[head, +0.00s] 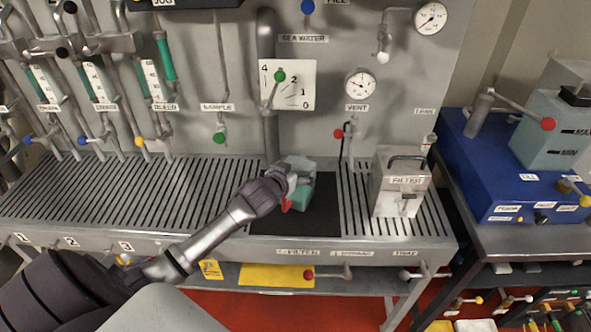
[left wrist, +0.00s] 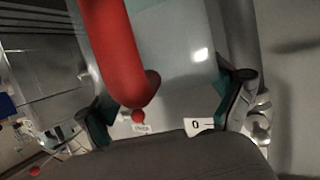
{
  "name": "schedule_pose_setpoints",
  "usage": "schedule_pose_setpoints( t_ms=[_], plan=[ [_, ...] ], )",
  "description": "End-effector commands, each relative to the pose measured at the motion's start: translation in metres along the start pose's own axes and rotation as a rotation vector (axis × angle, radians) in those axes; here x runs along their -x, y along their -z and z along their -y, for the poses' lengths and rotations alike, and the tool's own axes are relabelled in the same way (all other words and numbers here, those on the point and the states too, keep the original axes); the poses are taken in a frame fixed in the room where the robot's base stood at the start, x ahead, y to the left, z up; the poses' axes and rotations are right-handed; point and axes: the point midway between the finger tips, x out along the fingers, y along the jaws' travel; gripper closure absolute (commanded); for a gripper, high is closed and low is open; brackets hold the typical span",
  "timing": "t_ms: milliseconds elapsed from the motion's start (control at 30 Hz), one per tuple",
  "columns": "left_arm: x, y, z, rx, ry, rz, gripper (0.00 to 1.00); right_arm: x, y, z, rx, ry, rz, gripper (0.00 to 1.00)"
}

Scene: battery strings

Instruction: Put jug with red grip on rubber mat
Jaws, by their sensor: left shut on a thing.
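The jug with the red grip is a pale teal jug (head: 303,192) at the middle of the bench in the head view, partly hidden by my gripper. My left gripper (head: 290,180) is shut on it. In the left wrist view the jug's body (left wrist: 185,50) fills the middle between the two fingers of the gripper (left wrist: 168,105), and the red grip (left wrist: 118,50) stands out large toward the camera. The black rubber mat (head: 310,222) lies on the bench under and around the jug. I cannot tell whether the jug touches it. My right gripper is not in view.
A metal filter box (head: 400,184) stands just right of the mat on the slatted bench. Slatted drain top (head: 130,195) is clear to the left. A blue unit (head: 515,170) is at the right.

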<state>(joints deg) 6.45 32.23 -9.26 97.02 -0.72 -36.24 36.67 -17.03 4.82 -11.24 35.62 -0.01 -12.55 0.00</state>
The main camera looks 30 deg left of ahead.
Motion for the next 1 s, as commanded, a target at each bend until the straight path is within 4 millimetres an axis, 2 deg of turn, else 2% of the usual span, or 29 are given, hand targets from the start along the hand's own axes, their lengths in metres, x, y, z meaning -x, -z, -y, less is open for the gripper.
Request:
schedule_pose_setpoints(
  t_ms=[400,433,833,1000],
  plan=[
    [-0.003,-0.005,-0.001,0.0,-0.001,-0.005,0.76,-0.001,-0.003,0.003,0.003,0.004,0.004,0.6],
    [-0.002,-0.005,-0.001,-0.001,-0.001,-0.002,0.02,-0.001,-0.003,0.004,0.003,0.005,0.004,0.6],
    [-0.001,-0.001,-0.001,-0.002,-0.001,-0.002,0.0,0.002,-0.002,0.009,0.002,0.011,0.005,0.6],
    [0.02,-0.005,-0.001,-0.002,-0.002,0.0,0.0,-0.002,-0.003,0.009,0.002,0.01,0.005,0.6]
  ],
)
